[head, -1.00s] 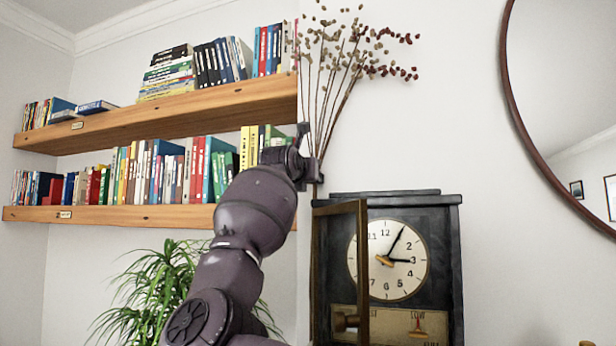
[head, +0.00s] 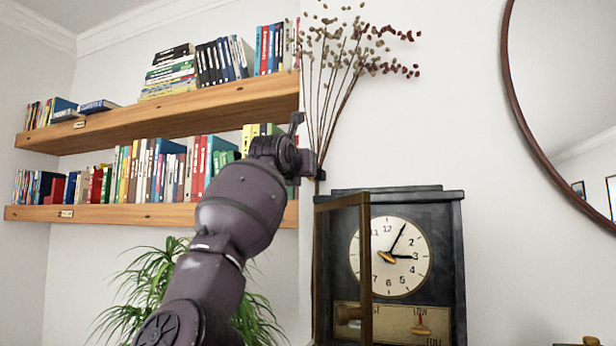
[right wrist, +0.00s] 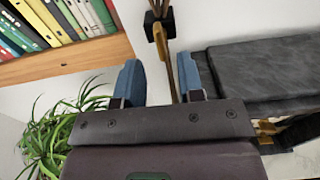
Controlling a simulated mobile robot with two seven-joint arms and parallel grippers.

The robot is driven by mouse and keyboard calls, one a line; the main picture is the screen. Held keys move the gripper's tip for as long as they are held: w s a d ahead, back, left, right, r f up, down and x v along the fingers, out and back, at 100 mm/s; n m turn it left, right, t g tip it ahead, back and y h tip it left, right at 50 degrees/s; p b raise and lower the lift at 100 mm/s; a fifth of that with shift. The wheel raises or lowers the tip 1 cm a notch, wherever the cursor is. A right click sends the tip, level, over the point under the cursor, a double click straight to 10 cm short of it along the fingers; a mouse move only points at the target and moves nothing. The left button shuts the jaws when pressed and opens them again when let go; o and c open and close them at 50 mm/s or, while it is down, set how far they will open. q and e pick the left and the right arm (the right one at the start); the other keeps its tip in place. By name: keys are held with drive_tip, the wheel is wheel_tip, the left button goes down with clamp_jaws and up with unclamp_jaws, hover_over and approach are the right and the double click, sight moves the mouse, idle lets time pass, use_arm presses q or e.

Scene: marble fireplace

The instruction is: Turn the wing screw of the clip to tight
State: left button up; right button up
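In the head view my right gripper (head: 301,145) is beside the dried stems (head: 327,110), seen side-on. It hides part of the stems' lower end. My left gripper is not in view.
A dark clock (head: 445,255) with its glazed door (head: 365,262) swung open stands right of the arm. Wooden shelves (head: 150,213) with books are at left, a green plant (head: 262,320) below them. A round mirror (head: 580,90) hangs at right. The wall between is bare.

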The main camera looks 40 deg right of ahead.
drive_tip(key=v, duration=0.6)
drive_tip(key=shift+b, duration=0.45)
drive_tip(key=shift+s+a, duration=0.1)
